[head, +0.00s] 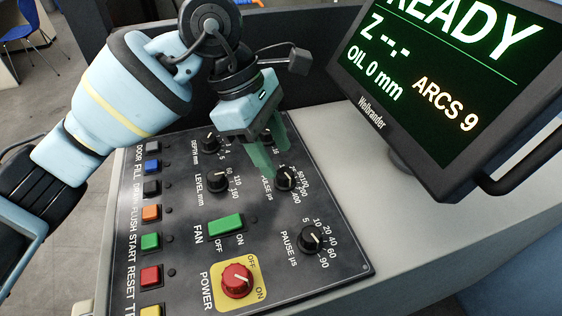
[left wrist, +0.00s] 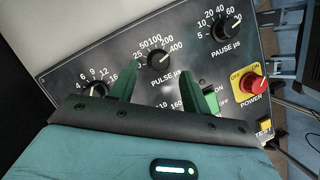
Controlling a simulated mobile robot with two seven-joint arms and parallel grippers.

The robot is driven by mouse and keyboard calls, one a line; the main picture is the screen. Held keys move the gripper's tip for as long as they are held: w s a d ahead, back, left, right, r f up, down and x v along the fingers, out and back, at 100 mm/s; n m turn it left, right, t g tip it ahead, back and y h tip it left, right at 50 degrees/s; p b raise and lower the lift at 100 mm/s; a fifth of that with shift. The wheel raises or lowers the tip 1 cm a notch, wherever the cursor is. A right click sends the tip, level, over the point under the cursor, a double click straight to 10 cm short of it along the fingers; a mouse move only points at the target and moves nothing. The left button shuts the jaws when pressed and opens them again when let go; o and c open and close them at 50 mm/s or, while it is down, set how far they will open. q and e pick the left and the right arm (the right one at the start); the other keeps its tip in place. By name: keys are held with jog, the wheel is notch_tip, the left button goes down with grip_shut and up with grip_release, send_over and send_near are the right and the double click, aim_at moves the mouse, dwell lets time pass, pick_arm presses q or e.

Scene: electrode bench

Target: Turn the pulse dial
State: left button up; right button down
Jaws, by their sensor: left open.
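The pulse dial (head: 285,179) is a black knob with a white pointer line on the dark control panel. It also shows in the left wrist view (left wrist: 158,61), ahead of and between the green fingers, with the marks 25 to 400 around it. My left gripper (head: 268,154) is open and empty. In the head view its green fingers hang just behind the dial and partly cover the PULSE label. The fingers appear apart from the dial. My right gripper is in neither view.
The pause dial (head: 310,239), level dial (head: 218,181) and depth dial (head: 210,142) are nearby. A green fan switch (head: 225,225), red power knob (head: 237,281) and a column of coloured buttons (head: 150,213) share the panel. A monitor (head: 440,100) stands at the right.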

aim_at(285, 173)
pick_arm(q)
jog(key=x, duration=0.3)
jog(key=shift+d+f, duration=0.15)
jog(key=shift+f, duration=0.15)
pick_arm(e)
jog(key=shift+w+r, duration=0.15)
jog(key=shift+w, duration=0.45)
pick_arm(q)
jog(key=shift+c, duration=0.5)
jog(key=c, duration=0.9)
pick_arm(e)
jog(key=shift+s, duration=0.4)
